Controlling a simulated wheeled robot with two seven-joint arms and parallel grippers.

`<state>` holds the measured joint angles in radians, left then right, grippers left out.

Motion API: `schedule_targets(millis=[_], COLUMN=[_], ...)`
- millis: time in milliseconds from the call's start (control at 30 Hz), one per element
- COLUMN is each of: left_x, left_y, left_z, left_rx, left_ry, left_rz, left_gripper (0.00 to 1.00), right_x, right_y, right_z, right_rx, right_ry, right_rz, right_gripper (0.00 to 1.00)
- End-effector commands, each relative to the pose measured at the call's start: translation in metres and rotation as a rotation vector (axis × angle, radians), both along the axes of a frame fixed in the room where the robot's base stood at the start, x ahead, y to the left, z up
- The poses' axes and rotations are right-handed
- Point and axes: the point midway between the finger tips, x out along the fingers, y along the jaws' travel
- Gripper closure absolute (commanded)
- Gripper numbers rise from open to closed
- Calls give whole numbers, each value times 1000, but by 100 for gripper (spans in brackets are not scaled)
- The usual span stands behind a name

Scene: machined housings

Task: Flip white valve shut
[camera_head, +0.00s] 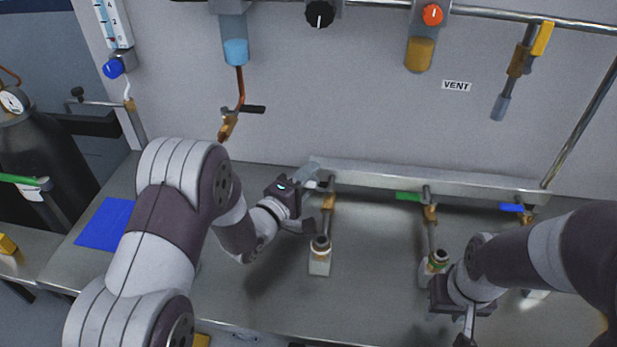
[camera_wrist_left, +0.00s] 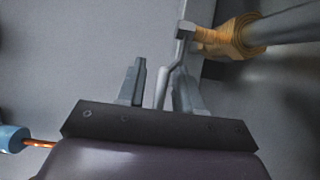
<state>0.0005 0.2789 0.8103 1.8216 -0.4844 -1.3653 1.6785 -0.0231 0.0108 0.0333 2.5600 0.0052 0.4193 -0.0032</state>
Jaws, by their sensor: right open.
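The white valve's handle (camera_head: 316,185) sits at the left end of the rail, above a brass fitting (camera_head: 329,201). My left gripper (camera_head: 312,198) is at this handle, with its fingers apart. In the left wrist view the pale lever (camera_wrist_left: 162,88) lies between the two fingers (camera_wrist_left: 160,84), nearer the right one, and a gap shows on its left. The brass fitting also shows there (camera_wrist_left: 240,38). Part of the handle is hidden by my fingers in the head view. My right gripper (camera_head: 468,325) is open at the lower right, near the middle bottle; its fingertips are partly cut off.
A green-handled valve (camera_head: 409,196) and a blue-handled valve (camera_head: 512,208) sit further right on the rail (camera_head: 400,180). A small bottle (camera_head: 320,262) stands under the white valve's tube. A blue mat (camera_head: 104,224) lies at left. The bench between the bottles is clear.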

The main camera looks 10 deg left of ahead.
Motion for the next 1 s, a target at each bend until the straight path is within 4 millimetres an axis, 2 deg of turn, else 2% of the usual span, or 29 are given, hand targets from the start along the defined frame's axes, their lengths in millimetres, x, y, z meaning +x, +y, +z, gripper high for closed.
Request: schedule_targets(millis=[100,133,233,867,900,933,1000], left_x=[0,0,0,-5,-5,-5,-5], left_y=[0,0,0,2,2,2,2], left_z=[0,0,0,0,0,0,0], left_rx=[0,0,1,1,1,1,1], left_ry=[0,0,0,0,0,0,0], left_rz=[0,0,0,100,100,100,100], left_gripper=[65,68,100,100,76,66,65], right_x=[0,0,0,0,0,0,0], right_y=[0,0,0,0,0,0,0], right_z=[0,0,0,1,1,1,1], right_rx=[0,0,0,0,0,0,0], right_ry=[0,0,0,0,0,0,0], right_rz=[0,0,0,0,0,0,0], right_gripper=[57,57,57,57,57,57,57])
